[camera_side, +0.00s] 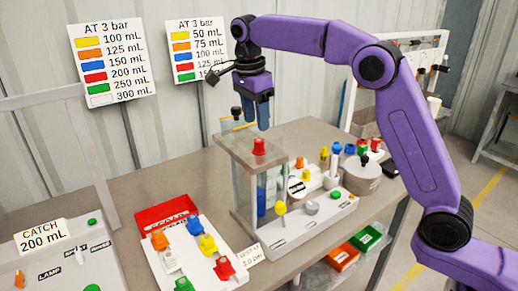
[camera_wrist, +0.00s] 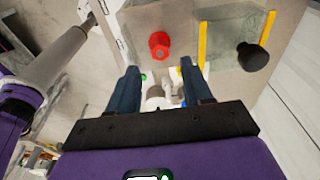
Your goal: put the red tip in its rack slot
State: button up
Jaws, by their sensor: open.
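A red cone-shaped piece (camera_side: 258,147) stands upright on top of the glass-sided pump box, just below my gripper (camera_side: 257,122). In the wrist view this red piece (camera_wrist: 160,45) lies ahead of my fingertips (camera_wrist: 158,66), roughly centred between them. My gripper is open and empty, pointing down, with a gap between it and the piece. A white rack (camera_side: 198,262) at the front holds orange, blue, yellow, green and red tips; its red tip (camera_side: 224,268) is at the near right.
A red bin (camera_side: 166,214) lies behind the front rack. A black knob (camera_wrist: 252,57) stands beside the red piece. A control panel (camera_side: 62,262) reading "CATCH 200 mL" is at the left. Two colour charts hang on the wall. Bare table shows left of the pump box.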

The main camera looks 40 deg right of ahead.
aim_at(259, 140)
jog(key=shift+d+f, duration=0.25)
jog(key=shift+f, duration=1.6)
jog(key=shift+d+f, duration=0.2)
jog(key=shift+f, duration=1.65)
jog(key=c, duration=0.9)
jog(key=shift+r, duration=0.15)
